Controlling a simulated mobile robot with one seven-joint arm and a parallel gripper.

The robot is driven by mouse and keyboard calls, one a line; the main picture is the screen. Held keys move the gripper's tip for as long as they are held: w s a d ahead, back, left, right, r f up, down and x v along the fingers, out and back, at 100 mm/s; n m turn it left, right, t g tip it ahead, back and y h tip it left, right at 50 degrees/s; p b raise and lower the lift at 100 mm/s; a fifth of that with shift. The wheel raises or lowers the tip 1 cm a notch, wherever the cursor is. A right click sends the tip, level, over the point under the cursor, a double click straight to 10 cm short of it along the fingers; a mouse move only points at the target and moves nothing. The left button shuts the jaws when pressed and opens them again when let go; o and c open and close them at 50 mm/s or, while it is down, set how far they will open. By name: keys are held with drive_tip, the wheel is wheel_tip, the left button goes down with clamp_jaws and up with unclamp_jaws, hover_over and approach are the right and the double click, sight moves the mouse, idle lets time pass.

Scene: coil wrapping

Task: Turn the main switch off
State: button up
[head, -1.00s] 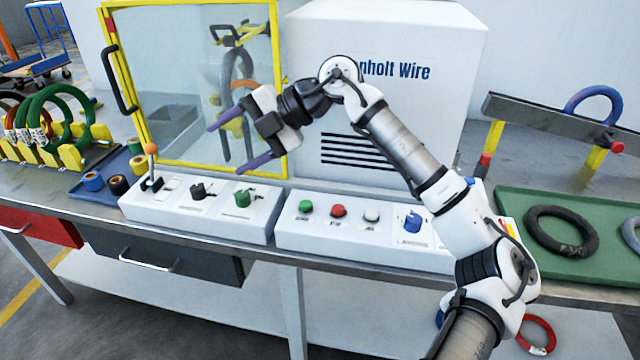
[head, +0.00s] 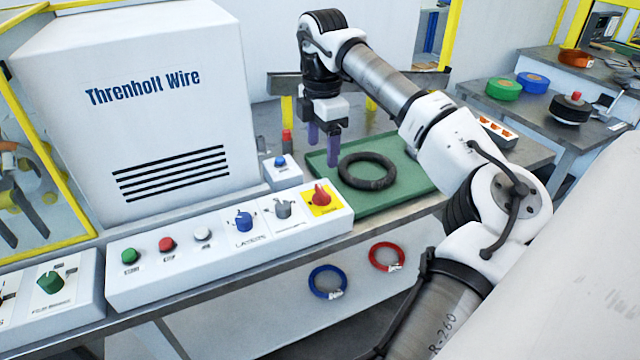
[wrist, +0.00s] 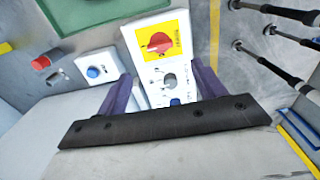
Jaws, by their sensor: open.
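The main switch is most likely the red rotary knob (head: 320,194) on a yellow plate, at the right end of the white control panel (head: 140,288). In the wrist view the red knob (wrist: 159,43) shows above and between my purple fingers. In the wrist view my gripper (wrist: 160,97) spans either side of the panel. The lettering by the knob is too small to read.
A grey knob (head: 283,208), a blue knob (head: 243,220) and several push buttons share the panel. A small box with a blue button (head: 281,161) stands behind it. The green tray (head: 400,197) holds a black coil (head: 367,171). The white machine (head: 150,120) stands at left.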

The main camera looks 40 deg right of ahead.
sight(322, 189)
wheel_tip(322, 189, down, 11)
drive_tip(key=shift+r+p, duration=0.1)
drive_tip(key=shift+p, duration=0.5)
drive_tip(key=c, duration=1)
